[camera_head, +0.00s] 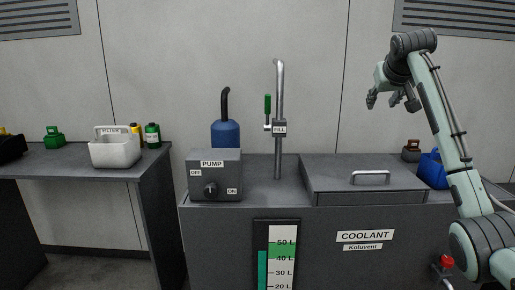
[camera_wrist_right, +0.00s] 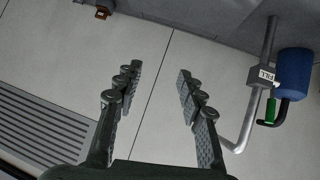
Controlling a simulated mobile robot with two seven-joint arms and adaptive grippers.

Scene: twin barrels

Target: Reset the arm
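My right arm (camera_head: 443,110) comes in from the right in the head view and is raised, bent over at the top. My right gripper (camera_head: 392,101) hangs in the air in front of the wall, above the tank lid, apart from everything. In the right wrist view its two fingers (camera_wrist_right: 158,85) are spread with nothing between them. My left gripper does not show in either view.
A pump box (camera_head: 214,175), a fill pipe (camera_head: 279,90) with a green-handled valve and a lid (camera_head: 364,180) are on the coolant tank. A blue container (camera_head: 432,170) is behind my arm. A side table at left holds a white filter basket (camera_head: 115,151).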

